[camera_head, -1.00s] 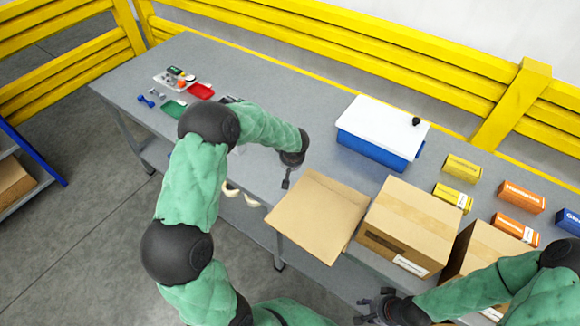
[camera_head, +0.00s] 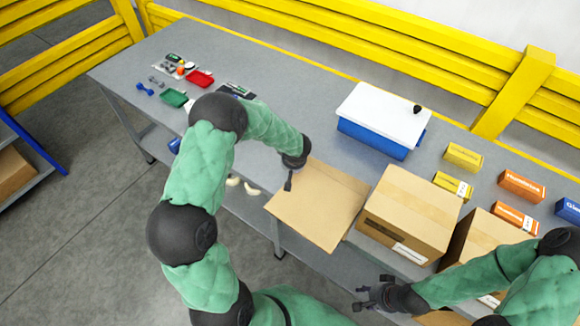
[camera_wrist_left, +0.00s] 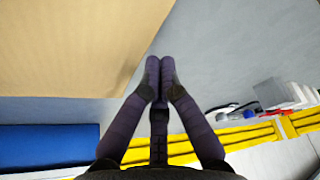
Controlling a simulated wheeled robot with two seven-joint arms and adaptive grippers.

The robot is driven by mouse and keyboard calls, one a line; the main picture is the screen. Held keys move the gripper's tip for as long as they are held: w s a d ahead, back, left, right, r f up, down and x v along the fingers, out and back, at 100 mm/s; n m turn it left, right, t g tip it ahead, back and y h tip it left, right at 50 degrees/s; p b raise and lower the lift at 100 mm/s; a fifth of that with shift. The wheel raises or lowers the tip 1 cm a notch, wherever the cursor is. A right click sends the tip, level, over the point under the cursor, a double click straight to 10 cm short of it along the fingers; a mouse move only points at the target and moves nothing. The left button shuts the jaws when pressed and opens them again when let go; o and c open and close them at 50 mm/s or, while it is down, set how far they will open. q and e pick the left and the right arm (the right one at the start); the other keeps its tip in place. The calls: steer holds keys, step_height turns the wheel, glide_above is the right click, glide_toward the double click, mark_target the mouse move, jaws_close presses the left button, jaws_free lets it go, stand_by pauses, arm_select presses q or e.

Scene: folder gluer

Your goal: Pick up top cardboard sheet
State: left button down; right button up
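A flat brown cardboard sheet (camera_head: 322,212) lies at the front edge of the grey table, left of a cardboard box. It fills the upper left of the left wrist view (camera_wrist_left: 70,45). My left gripper (camera_head: 288,182) points down at the sheet's left edge. In the left wrist view its fingertips (camera_wrist_left: 160,68) are together with nothing seen between them, beside the sheet's edge. I cannot tell whether they touch it. Whether more sheets lie underneath is not clear. My right gripper (camera_head: 368,295) is low at the front, fingers spread and empty, away from the sheet.
A closed cardboard box (camera_head: 408,210) stands right of the sheet, with another box (camera_head: 480,238) beyond it. A blue bin with a white lid (camera_head: 380,118) is behind. Small cartons (camera_head: 463,157) stand at right. Small trays and tools (camera_head: 180,97) lie far left. The table's middle left is clear.

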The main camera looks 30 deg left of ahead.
mark_target(294, 182)
arm_select(q)
steer(key=shift+d+b, duration=0.15)
steer(key=shift+b, duration=0.2)
steer(key=s+d+b, duration=0.1)
steer(key=b, duration=0.1)
steer(key=s+d+b, duration=0.1)
steer(key=b, duration=0.1)
steer(key=shift+s+d+f+b, duration=0.2)
steer(key=shift+s+d+b, duration=0.1)
steer(key=shift+s+d+r+b, duration=0.1)
steer(key=shift+s+d+b, duration=0.35)
steer(key=shift+b, duration=0.15)
steer(key=shift+s+d, duration=0.1)
steer(key=shift+d, duration=0.05)
